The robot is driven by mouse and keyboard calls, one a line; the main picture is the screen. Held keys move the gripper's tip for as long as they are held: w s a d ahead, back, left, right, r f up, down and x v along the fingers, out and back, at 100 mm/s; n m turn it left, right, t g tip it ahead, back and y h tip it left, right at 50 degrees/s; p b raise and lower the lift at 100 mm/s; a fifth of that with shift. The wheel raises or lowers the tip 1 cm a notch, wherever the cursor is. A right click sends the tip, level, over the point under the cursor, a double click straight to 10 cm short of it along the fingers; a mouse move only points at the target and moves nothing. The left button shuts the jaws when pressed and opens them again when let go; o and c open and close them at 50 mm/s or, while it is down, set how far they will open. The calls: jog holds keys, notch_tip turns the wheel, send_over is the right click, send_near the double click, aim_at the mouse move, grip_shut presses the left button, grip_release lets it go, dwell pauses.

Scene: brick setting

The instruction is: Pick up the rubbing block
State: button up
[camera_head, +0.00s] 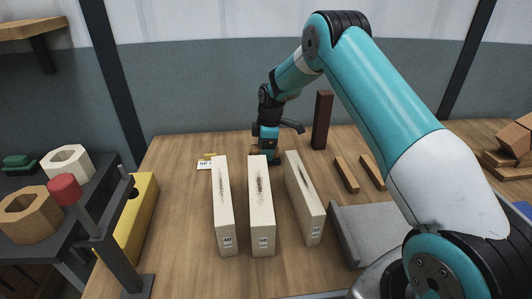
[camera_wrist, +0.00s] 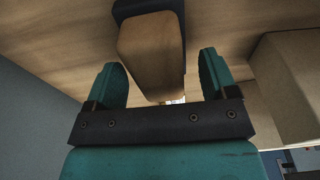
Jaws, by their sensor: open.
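The rubbing block appears to be the brown wooden block with a dark strip along it (camera_wrist: 152,48) in the wrist view, between my gripper's two teal fingers. My gripper (camera_wrist: 162,68) is open, with one finger on each side of the block and visible gaps. In the head view my gripper (camera_head: 266,154) is low over the far part of the table, behind the long pale blocks. Only a small brown bit of the block (camera_head: 254,150) shows there; the rest is hidden by my gripper.
Three long pale blocks (camera_head: 222,210) with dark smudges stand close in front of my gripper. A dark upright post (camera_head: 322,120) and two thin wooden strips (camera_head: 346,174) are right. A grey slab (camera_head: 372,232) lies front right.

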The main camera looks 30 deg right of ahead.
jog(key=shift+f, duration=0.25)
jog(key=c, duration=1.2)
jog(key=shift+r, duration=0.1)
notch_tip(320, 180, up, 20)
jog(key=shift+f+b, duration=0.1)
jog(key=shift+b, duration=0.4)
